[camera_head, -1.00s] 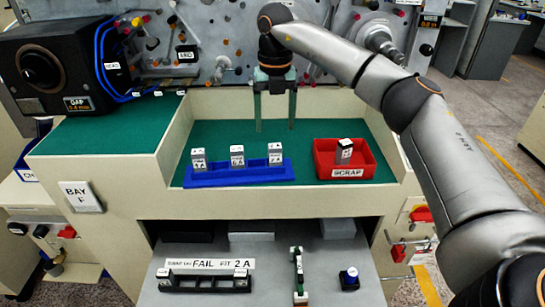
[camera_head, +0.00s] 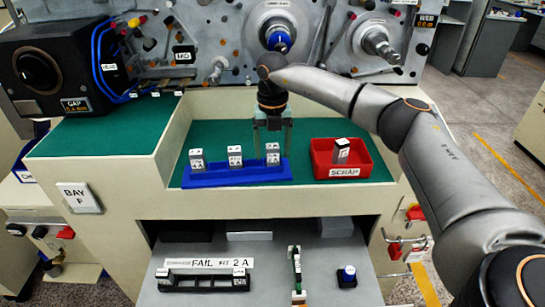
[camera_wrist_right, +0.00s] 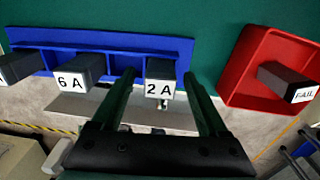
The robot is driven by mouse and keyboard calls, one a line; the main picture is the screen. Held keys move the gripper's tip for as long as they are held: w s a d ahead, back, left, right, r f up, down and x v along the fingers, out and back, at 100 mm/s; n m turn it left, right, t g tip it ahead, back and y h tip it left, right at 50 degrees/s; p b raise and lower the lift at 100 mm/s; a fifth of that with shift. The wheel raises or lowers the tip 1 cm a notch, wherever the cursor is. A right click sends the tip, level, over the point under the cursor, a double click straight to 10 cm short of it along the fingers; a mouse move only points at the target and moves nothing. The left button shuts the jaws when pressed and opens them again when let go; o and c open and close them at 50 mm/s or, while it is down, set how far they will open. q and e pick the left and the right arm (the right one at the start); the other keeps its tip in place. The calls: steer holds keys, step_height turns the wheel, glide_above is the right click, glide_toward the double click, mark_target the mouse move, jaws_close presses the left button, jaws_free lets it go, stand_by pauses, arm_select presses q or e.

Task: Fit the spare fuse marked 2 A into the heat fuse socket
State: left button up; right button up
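The fuse marked 2 A (camera_wrist_right: 160,88) stands at the right end of a blue rack (camera_head: 235,175); the head view also shows this fuse (camera_head: 273,155). My right gripper (camera_head: 272,125) is above the rack's right end. In the right wrist view, its two fingers (camera_wrist_right: 160,85) are apart, one on each side of the 2 A fuse, with gaps showing. A black fuse holder (camera_head: 205,281) lies on the lower shelf below a label (camera_head: 209,263) reading FAIL FIT 2 A. My left gripper is out of view.
A 6 A fuse (camera_wrist_right: 75,75) stands left of the 2 A fuse, with another fuse (camera_head: 197,160) at the rack's left end. A red SCRAP tray (camera_head: 320,172) to the right holds a fuse marked FAIL (camera_wrist_right: 290,82). A lever (camera_head: 297,275) and blue knob (camera_head: 347,273) stand right of the holder.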

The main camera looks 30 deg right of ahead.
jaws_close()
stand_by(0.4)
steer(key=shift+r, duration=0.1)
